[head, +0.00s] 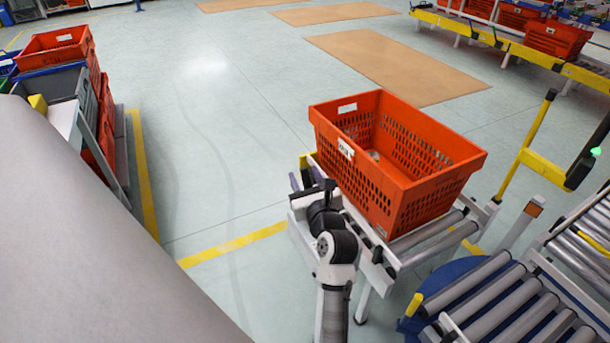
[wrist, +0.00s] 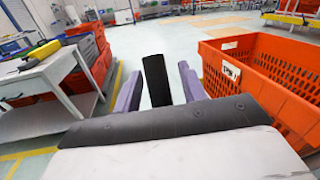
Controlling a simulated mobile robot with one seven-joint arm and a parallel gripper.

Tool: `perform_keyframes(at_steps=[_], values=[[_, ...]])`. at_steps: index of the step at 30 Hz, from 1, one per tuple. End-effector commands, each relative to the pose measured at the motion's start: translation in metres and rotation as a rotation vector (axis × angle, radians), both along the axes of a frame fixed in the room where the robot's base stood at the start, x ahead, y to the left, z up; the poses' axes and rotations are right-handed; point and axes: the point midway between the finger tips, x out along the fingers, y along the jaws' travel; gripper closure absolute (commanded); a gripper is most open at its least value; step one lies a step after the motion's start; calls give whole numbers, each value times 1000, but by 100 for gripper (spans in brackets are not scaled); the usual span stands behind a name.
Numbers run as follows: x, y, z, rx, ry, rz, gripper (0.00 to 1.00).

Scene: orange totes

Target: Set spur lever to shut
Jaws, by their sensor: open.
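My gripper (head: 303,180) is at the left side of the short roller conveyor (head: 425,238), beside an orange tote. In the wrist view its two purple fingers (wrist: 160,88) are open, one on each side of an upright black bar (wrist: 155,72). The bar looks like a lever grip; whether a finger touches it I cannot tell. Its lower end is hidden behind my gripper body. In the head view my wrist covers most of this spot. Another lever-like yellow post with a black tip (head: 540,130) stands farther right.
The orange tote (head: 400,165) sits on the conveyor, close to the right of my gripper; it also shows in the wrist view (wrist: 262,85). A blue turntable with rollers (head: 500,310) is at lower right. A bench and stacked totes (head: 60,45) stand left.

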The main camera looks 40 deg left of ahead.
Motion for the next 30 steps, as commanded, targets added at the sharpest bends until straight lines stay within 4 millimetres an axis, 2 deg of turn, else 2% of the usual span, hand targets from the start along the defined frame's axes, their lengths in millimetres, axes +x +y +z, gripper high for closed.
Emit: perform_keyframes(at_steps=[9, 18, 26, 30], values=[[1, 2, 0, 0, 0, 0, 60], [1, 2, 0, 0, 0, 0, 99], [1, 1, -2, 8, -4, 0, 100], [-1, -4, -1, 74, -31, 1, 100]])
